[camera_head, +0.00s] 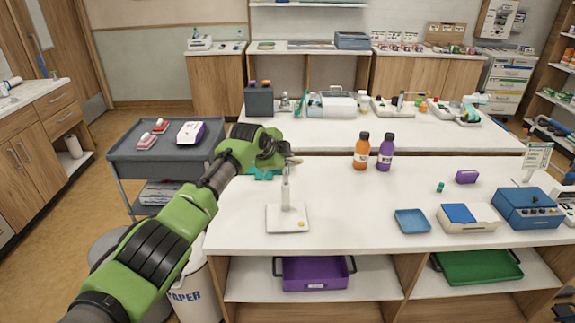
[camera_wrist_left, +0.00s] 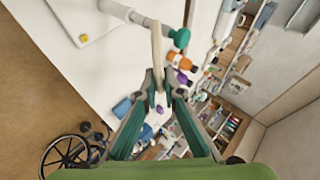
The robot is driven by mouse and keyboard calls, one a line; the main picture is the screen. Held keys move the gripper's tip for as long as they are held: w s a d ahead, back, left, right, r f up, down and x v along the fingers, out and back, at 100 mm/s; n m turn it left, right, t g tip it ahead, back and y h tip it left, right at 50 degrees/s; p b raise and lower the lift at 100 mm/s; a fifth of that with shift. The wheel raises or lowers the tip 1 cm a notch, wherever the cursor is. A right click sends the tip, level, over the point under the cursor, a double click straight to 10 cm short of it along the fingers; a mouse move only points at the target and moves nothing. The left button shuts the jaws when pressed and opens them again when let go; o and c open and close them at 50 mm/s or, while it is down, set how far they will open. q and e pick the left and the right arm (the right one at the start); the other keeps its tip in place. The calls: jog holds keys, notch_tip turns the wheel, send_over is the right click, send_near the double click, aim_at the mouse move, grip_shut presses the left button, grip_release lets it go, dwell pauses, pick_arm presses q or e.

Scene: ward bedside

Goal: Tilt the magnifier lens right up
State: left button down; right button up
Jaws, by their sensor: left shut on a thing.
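The magnifier has a flat white base (camera_head: 287,222) with a yellow spot and a pale upright post (camera_head: 286,194) near the left end of the front white table. In the left wrist view, the post (camera_wrist_left: 143,21) ends in a teal cap. The pale magnifier lens (camera_wrist_left: 157,48) shows there nearly edge-on, as a narrow strip beside the capped end. My left gripper (camera_head: 287,160) is at the top of the post. In the left wrist view its teal fingers (camera_wrist_left: 161,88) are closed on the near end of the lens. My right gripper is out of view.
An orange bottle (camera_head: 362,152) and a purple bottle (camera_head: 386,154) stand to the right at the table's back. A blue tray (camera_head: 411,221) and a blue device (camera_head: 527,208) are farther right. A grey cart (camera_head: 158,168) is at left. The table's middle is mostly clear.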

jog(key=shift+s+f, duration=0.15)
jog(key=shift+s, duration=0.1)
pick_arm(q)
jog(key=c, duration=2.2)
grip_release()
jog(key=shift+o, duration=0.2)
jog(key=shift+w, duration=0.1)
jog(key=shift+v, duration=0.9)
jog(key=v, duration=1)
jog(key=shift+a+r, duration=0.1)
